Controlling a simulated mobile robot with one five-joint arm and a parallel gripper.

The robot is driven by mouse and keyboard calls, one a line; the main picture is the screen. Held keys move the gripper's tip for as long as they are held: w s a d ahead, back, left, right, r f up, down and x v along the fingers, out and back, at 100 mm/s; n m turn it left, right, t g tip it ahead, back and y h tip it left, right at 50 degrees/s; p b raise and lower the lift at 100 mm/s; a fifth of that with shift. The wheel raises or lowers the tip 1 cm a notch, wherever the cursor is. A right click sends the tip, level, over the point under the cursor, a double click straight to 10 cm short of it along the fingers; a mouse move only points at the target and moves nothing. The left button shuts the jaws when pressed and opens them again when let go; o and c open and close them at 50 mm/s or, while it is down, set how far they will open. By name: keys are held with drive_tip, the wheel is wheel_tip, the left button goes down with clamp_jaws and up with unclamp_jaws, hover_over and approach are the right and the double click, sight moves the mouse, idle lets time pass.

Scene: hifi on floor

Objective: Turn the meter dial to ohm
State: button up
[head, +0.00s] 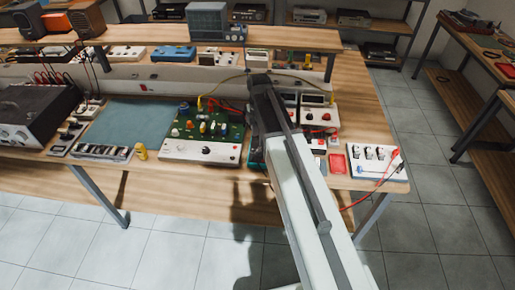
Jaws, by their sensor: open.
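My arm reaches from the bottom of the head view over the workbench. Its dark end, with my gripper (264,88), is above the bench's middle right; the gripper is open and I see nothing in it. The fingertips are hard to make out. I cannot tell for sure which device is the meter. Small white instruments with dark display windows (318,115) stand just right of my arm. A teal-edged item (256,152) is mostly hidden behind the arm. No dial setting is readable.
A green circuit board on a white base (205,148) lies left of my arm. A white panel with several switches (374,161) and a red tray (338,163) lie right. A blue-green mat (130,118) and a dark power unit (36,114) are left. A raised shelf (150,40) runs behind.

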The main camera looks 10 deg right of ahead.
sight(258, 150)
wheel_tip(258, 150, down, 8)
drive_tip(key=b, duration=0.7)
drive_tip(key=shift+b, duration=0.35)
drive_tip(key=shift+r, duration=0.15)
drive_tip(key=shift+c, duration=0.4)
clamp_jaws()
